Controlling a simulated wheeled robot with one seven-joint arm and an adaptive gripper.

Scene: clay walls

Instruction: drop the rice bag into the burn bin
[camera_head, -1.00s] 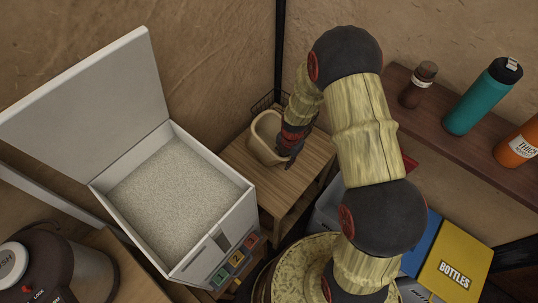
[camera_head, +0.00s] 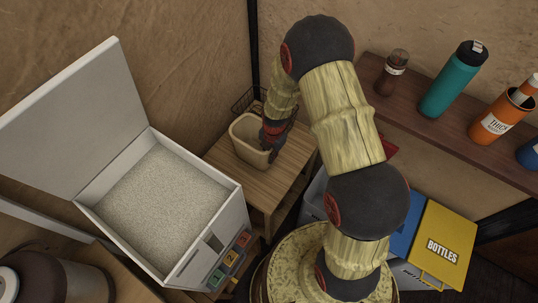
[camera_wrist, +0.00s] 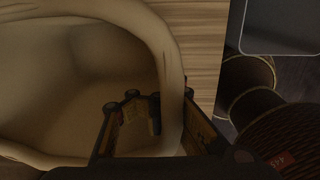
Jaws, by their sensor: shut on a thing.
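A beige, open-topped thing with a soft rounded rim (camera_head: 240,151) stands upright on a small wooden table; it is the only thing that looks like the rice bag. My gripper (camera_head: 270,152) is at its right side. In the wrist view my gripper (camera_wrist: 150,120) straddles the rim of the beige rice bag (camera_wrist: 172,60), one finger inside and one outside, shut on its wall. The inside looks hollow and dark. No bin labelled burn can be read. A red lid edge (camera_head: 390,148) shows behind my arm, mostly hidden.
A white box (camera_head: 222,228) full of pale grain stands open at left. A blue-lidded bin (camera_head: 404,228) and a yellow one marked BOTTLES (camera_head: 447,246) stand at lower right. A wooden shelf (camera_head: 420,137) with bottles runs along the right wall. A wire basket (camera_head: 246,98) is behind the bag.

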